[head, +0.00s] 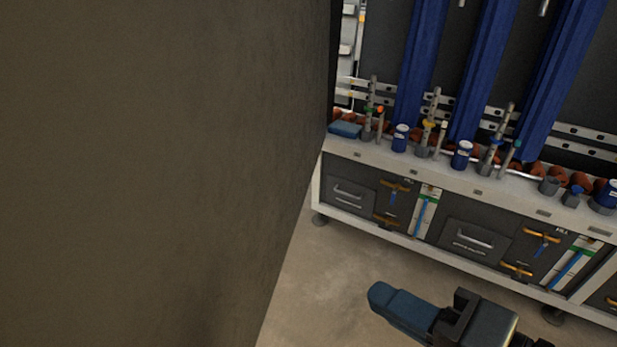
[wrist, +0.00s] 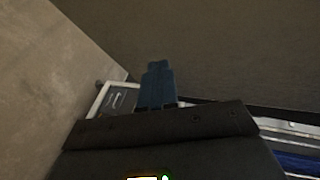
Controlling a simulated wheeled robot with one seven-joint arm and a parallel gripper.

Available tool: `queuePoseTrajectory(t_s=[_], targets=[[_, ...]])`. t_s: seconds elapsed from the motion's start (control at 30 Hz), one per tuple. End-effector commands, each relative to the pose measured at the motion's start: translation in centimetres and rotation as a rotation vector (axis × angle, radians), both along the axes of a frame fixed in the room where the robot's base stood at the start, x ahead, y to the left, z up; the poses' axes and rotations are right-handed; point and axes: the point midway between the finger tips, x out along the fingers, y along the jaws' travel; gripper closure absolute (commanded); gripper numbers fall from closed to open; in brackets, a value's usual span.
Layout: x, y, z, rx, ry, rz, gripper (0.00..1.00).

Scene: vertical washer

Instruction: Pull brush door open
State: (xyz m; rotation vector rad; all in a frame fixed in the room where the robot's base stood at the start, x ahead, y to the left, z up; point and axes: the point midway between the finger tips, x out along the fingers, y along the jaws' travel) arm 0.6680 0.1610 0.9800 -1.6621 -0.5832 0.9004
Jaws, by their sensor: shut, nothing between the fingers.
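A large flat dark brown-grey panel (head: 150,170) fills the left half of the head view, very close to the camera. A dark brown surface also fills the upper right of the wrist view (wrist: 230,50). No label or handle shows on the panel, so I cannot tell whether it is the brush door. My gripper (head: 380,296) is at the bottom of the head view, to the right of the panel's edge, with its blue fingers together and empty. The fingers also show in the wrist view (wrist: 158,68). I see no contact with any handle.
A long low white-framed machine (head: 430,205) stands behind, with dark fronts and silver handles (head: 470,238). Tall blue columns (head: 480,70) and several small valves rise above it. Bare floor (head: 320,275) lies between the panel and the machine.

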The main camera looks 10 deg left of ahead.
Motion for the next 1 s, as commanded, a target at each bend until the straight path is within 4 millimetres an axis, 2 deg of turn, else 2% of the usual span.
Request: queuePoseTrajectory(t_s=[0.03, 0.2, 0.3, 0.43, 0.6, 0.77, 1.0], targets=[[0.4, 1.0, 2.6, 0.025, 0.005, 0.059, 1.00], [-0.2, 3.8, 8.7, 0.069, 0.057, 0.271, 1.00], [-1.1, 4.8, 11.7, 0.062, 0.080, 0.386, 1.00], [-2.1, 5.4, 14.4, 0.033, 0.100, 0.494, 1.00], [-2.9, 5.6, 15.7, 0.006, 0.114, 0.559, 1.00], [-3.0, 6.5, 15.5, 0.002, 0.118, 0.571, 1.00], [-2.8, 10.4, 14.2, 0.001, 0.118, 0.572, 1.00]])
